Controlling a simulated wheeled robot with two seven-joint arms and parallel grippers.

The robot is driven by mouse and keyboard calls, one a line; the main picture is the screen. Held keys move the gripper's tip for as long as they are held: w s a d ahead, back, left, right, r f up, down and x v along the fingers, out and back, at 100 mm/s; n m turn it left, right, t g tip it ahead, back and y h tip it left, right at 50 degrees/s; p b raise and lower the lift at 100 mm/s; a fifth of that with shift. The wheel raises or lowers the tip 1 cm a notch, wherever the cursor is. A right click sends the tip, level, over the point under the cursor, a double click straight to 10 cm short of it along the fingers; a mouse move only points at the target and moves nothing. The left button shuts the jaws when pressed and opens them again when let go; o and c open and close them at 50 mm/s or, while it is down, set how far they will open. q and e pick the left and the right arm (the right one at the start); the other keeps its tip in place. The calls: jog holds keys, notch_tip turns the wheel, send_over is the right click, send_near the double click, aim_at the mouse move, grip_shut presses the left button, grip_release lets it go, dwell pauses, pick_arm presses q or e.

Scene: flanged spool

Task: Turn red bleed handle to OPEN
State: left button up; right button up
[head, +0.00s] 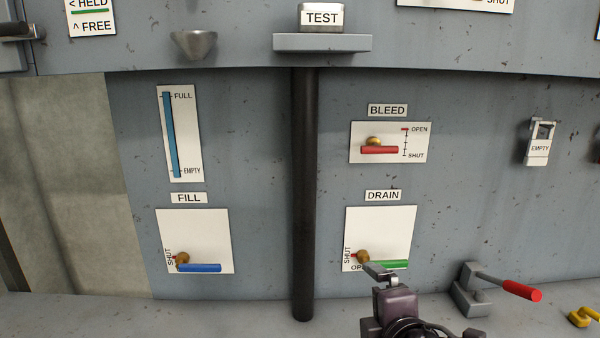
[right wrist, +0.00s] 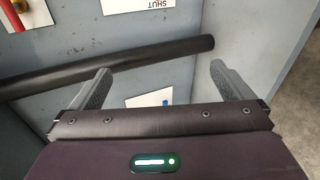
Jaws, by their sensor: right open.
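The red bleed handle (head: 379,150) lies level on a white plate under the BLEED label (head: 388,110), its brass pivot (head: 374,141) just above. The plate's scale (head: 405,143) reads OPEN at top and SHUT at bottom; the handle's free end points right, level with the scale's lower part. My right gripper (head: 382,272) is below it, apart from it, in front of the drain plate's bottom edge. In the right wrist view its jaws (right wrist: 162,70) are spread and empty. My left gripper is not in view.
A green drain handle (head: 388,264) is close behind my right gripper. A dark vertical pipe (head: 304,190) stands left of the bleed plate, under a TEST shelf (head: 322,43). A red-gripped lever (head: 520,290) stands at lower right. The wall right of the bleed plate is clear up to the EMPTY tag (head: 538,148).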

jog(key=s+d+f+m+g+h, duration=0.1)
jog(key=s+d+f+m+g, duration=0.35)
jog(key=s+f+m, duration=0.6)
jog(key=s+d+f+m+g, duration=0.3)
jog(key=s+f+m+g, duration=0.3)
jog(key=f, duration=0.7)
jog(key=s+f, duration=0.3)
jog(key=f, duration=2.8)
jog(key=s+d+f+g, duration=0.2)
jog(key=s+d+f, duration=0.1)
jog(key=s+f, duration=1.4)
jog(key=s, duration=0.2)
jog(key=shift+s+d+f+m+h, duration=0.15)
jog(key=shift+s+d+m+h, duration=0.05)
jog(key=shift+s+m+h, duration=0.15)
